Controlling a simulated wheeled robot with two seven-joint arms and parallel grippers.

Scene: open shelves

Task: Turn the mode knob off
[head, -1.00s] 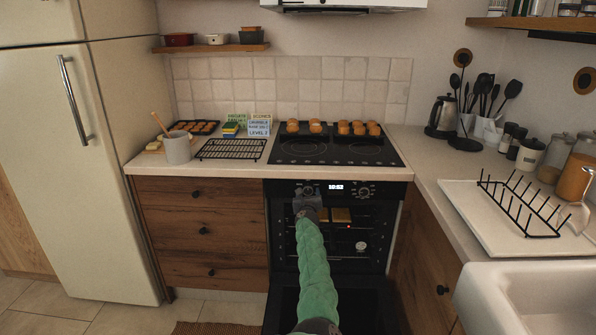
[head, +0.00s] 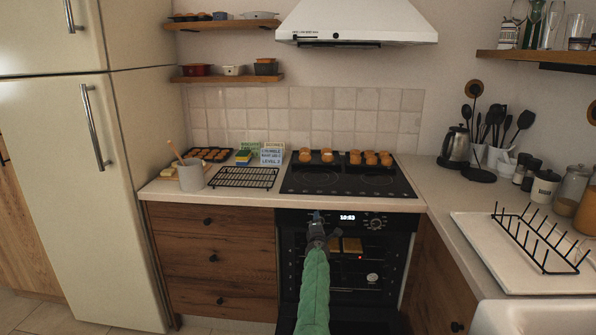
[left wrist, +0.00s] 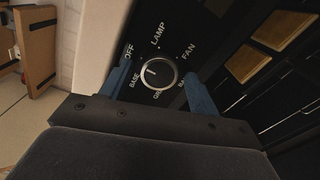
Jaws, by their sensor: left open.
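The mode knob (left wrist: 159,73) is round and dark with a silver rim, ringed by OFF, LAMP, FAN and BASE labels and some partly hidden ones. Its white mark points left in the left wrist view, towards the OFF and BASE side; I cannot tell exactly which label it meets. My left gripper (left wrist: 161,88) is open, with one blue finger on each side of the knob; contact is unclear. In the head view my left gripper (head: 317,219) is at the left end of the oven's control panel (head: 347,217) and mostly hides the knob there. My right gripper is not in view.
The oven's lit clock and right knob (head: 376,223) are beside my gripper. The oven stands open, with golden slices (head: 352,245) on a rack. A hob with buns (head: 371,157) is above. Wooden drawers (head: 207,258) flank the oven on the left.

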